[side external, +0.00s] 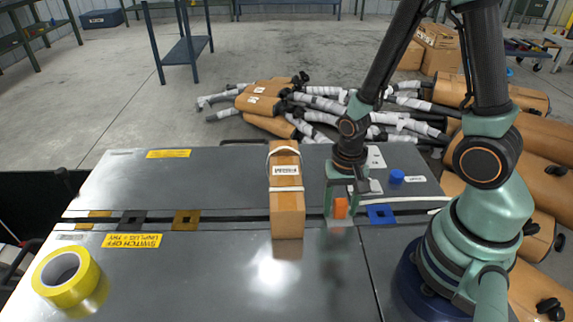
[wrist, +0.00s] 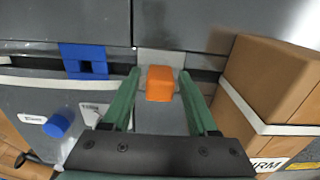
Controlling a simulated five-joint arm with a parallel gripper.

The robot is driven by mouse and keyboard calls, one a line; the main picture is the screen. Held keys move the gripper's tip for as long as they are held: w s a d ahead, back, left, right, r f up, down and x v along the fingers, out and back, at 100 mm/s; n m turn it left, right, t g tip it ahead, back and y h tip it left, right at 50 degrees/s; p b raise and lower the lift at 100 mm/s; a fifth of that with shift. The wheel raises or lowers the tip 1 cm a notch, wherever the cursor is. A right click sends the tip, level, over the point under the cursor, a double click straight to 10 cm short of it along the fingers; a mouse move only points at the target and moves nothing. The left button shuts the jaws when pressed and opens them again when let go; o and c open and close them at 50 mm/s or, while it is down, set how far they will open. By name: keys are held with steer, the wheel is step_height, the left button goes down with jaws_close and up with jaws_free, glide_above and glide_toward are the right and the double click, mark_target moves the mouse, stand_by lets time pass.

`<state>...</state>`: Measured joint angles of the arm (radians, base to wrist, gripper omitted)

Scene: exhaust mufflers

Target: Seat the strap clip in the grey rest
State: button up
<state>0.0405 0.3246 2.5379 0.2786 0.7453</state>
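The strap clip appears to be the orange block (side external: 340,208); it also shows in the wrist view (wrist: 160,83). It is at the pale grey rest (wrist: 160,57), whose far part shows behind it. The clip covers the middle of the rest, so I cannot tell how deep it sits. My gripper (side external: 340,203) is low over the table with one green finger on each side of the clip. In the wrist view the fingers (wrist: 160,75) are open, with narrow gaps between them and the clip.
A tall cardboard box (side external: 287,200) stands close to the left of my gripper in the side view. A blue rest (side external: 382,213) and a blue cylinder (side external: 396,176) lie to the right. Brown (side external: 186,212) and dark (side external: 131,212) rests and yellow tape (side external: 72,278) are farther left.

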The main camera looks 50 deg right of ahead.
steer(key=shift+r, duration=0.15)
steer(key=shift+r, duration=5.95)
steer(key=w+r+n+t, duration=0.1)
steer(key=r+n+t, duration=0.1)
steer(key=r+n, duration=0.1)
steer(key=w+r+n+t, duration=0.1)
steer(key=r+n, duration=0.2)
steer(key=r, duration=0.2)
steer(key=w+a+r+n+t, duration=0.1)
steer(key=r+n+t, duration=0.1)
steer(key=r+n, duration=0.1)
steer(key=shift+w+r+t, duration=0.2)
steer(key=shift+r+t, duration=0.1)
steer(key=shift+r, duration=0.5)
